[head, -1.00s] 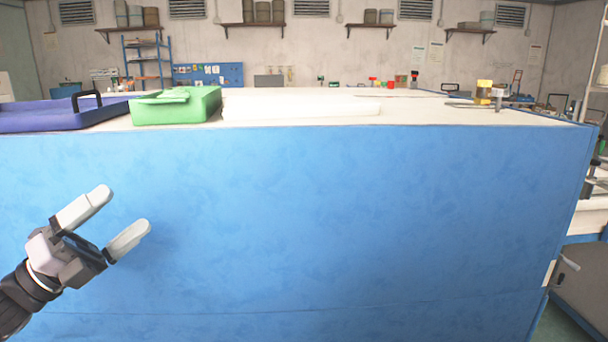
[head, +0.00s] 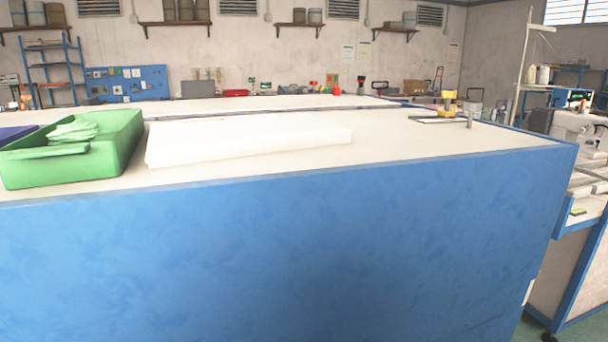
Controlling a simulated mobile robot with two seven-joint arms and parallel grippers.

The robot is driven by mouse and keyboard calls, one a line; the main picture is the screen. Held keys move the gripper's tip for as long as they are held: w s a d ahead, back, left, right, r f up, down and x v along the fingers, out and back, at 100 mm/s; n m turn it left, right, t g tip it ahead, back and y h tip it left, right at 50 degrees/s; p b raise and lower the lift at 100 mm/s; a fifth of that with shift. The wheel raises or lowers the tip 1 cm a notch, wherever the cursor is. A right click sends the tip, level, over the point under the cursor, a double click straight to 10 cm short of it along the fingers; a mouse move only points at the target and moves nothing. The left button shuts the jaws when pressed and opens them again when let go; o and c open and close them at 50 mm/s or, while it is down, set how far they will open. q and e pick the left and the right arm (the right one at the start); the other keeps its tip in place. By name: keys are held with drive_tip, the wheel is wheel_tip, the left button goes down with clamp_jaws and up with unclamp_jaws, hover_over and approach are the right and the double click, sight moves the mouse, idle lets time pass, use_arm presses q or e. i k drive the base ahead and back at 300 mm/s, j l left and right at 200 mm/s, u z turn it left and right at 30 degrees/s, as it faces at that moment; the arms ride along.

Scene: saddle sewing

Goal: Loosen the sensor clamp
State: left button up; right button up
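A small device with a yellow upper part (head: 448,100) stands near the far right of the table top. A short grey post (head: 470,116) stands beside it, with a dark-edged flat piece (head: 438,119) at their foot. Which part is the sensor clamp, and whether it is tight or loose, is too small to tell. Neither of my grippers is in view.
The large blue-sided table (head: 300,255) with a pale top fills the front. A green bin (head: 75,163) with green cloth-like items and a white slab (head: 245,148) stand on its left half. The top's right front is clear. Another workstation (head: 585,215) is at right.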

sight(471, 115)
drive_tip(key=i+l+z, duration=0.2)
drive_tip(key=l, duration=0.3)
drive_tip(key=l+z, duration=0.2)
drive_tip(key=l, duration=0.3)
drive_tip(key=k+l+u, duration=0.1)
drive_tip(key=l+u, duration=0.2)
drive_tip(key=l, duration=0.95)
drive_tip(key=l+u, duration=0.15)
drive_tip(key=l, duration=0.4)
drive_tip(key=i, duration=0.2)
